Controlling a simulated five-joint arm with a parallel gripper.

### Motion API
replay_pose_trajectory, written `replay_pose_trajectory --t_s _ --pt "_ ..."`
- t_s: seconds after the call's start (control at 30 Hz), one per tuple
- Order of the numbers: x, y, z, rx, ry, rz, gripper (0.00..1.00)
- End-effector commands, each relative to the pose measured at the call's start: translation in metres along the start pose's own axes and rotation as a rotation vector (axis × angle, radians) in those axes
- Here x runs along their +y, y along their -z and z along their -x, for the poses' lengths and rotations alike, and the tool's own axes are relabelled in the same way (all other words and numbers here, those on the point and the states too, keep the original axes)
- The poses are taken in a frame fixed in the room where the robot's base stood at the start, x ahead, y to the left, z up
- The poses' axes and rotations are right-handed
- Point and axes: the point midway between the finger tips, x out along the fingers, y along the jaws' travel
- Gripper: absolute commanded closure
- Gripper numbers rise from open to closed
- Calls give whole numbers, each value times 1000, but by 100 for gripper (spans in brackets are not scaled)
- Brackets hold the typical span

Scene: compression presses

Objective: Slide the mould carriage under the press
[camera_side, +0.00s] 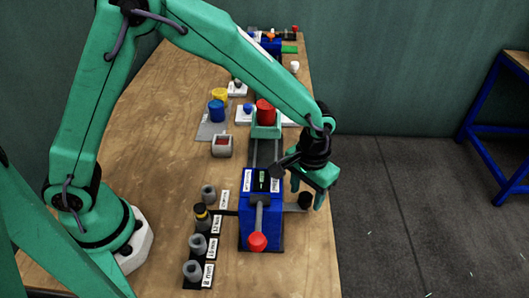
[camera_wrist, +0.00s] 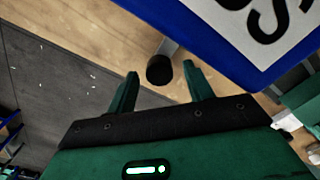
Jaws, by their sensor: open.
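The blue press (camera_side: 262,222) stands near the front of the table, with a red ball-ended lever (camera_side: 257,241) facing the camera. A grey rail (camera_side: 265,152) runs from it toward the back. A pale green block (camera_side: 266,131) holding a red cylinder (camera_side: 265,110) sits on the rail, apart from the press; it looks like the mould carriage. A black knob on a grey rod (camera_side: 305,200) sticks out right of the press. My gripper (camera_side: 307,195) is open at this knob. In the wrist view, the knob (camera_wrist: 159,70) appears between the open fingertips (camera_wrist: 160,78), with no clear contact.
The press's blue body and lettered plate (camera_wrist: 285,20) lie close beside my gripper. A rack of grey cylinders (camera_side: 198,244) stands left of the press. Blue and yellow pots (camera_side: 217,112) and a grey box (camera_side: 221,146) stand farther back. The table's right edge is close.

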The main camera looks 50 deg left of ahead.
Motion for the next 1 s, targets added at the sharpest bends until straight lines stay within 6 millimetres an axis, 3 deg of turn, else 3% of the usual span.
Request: replay_pose_trajectory --t_s 0.27,0.7,1.0 --pt "0 1 19 3 -2 0 48" --pt "0 1 71 3 -2 0 48" --pt "0 0 78 1 -1 0 48"
